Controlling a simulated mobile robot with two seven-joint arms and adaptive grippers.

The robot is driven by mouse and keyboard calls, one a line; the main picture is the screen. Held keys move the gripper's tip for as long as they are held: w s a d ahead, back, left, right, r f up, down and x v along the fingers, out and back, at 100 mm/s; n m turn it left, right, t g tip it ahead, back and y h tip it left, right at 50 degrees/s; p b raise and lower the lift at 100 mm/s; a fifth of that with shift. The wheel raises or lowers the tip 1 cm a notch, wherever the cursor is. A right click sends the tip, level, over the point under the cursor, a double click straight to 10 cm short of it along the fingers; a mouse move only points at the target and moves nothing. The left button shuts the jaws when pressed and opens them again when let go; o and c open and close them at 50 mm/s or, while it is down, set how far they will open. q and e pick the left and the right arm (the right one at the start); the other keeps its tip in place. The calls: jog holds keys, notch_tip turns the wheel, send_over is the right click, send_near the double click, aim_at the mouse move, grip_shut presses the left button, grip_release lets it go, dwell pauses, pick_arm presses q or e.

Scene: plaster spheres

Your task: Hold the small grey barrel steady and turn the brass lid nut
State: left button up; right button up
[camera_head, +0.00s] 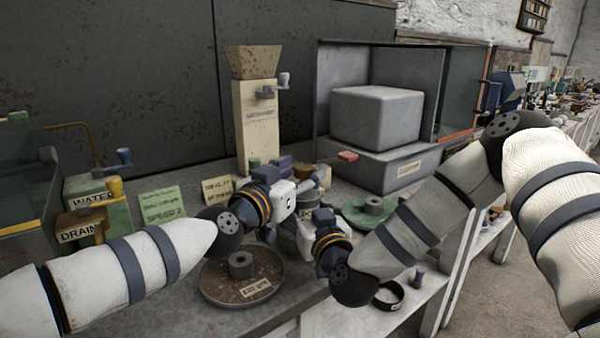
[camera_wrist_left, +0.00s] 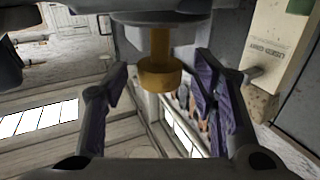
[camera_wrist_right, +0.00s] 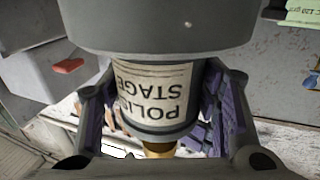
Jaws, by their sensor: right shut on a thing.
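The small grey barrel, with a "POLISH STAGE" label (camera_wrist_right: 155,95), shows upside down in the right wrist view. My right gripper (camera_wrist_right: 155,125) is shut on it, with a purple-padded finger on each side. A piece of brass shows at the barrel's labelled end. In the left wrist view the brass lid nut (camera_wrist_left: 160,75) hangs from a brass stem below a grey body. My left gripper (camera_wrist_left: 160,105) is open around the nut, with gaps on both sides. In the head view my left gripper (camera_head: 285,198) and right gripper (camera_head: 318,228) are close together and mostly hide the barrel.
A round brown tray (camera_head: 225,287) with a grey weight lies in front of the grippers. A green disc (camera_head: 352,212) lies to their right. A hopper column (camera_head: 257,125) and a grey cabinet (camera_head: 430,165) stand behind. WATER and DRAIN valves (camera_head: 85,225) are at left.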

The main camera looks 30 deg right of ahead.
pick_arm(q)
jog(key=v, duration=1.2)
jog(key=x, duration=1.2)
jog(key=c, duration=1.1)
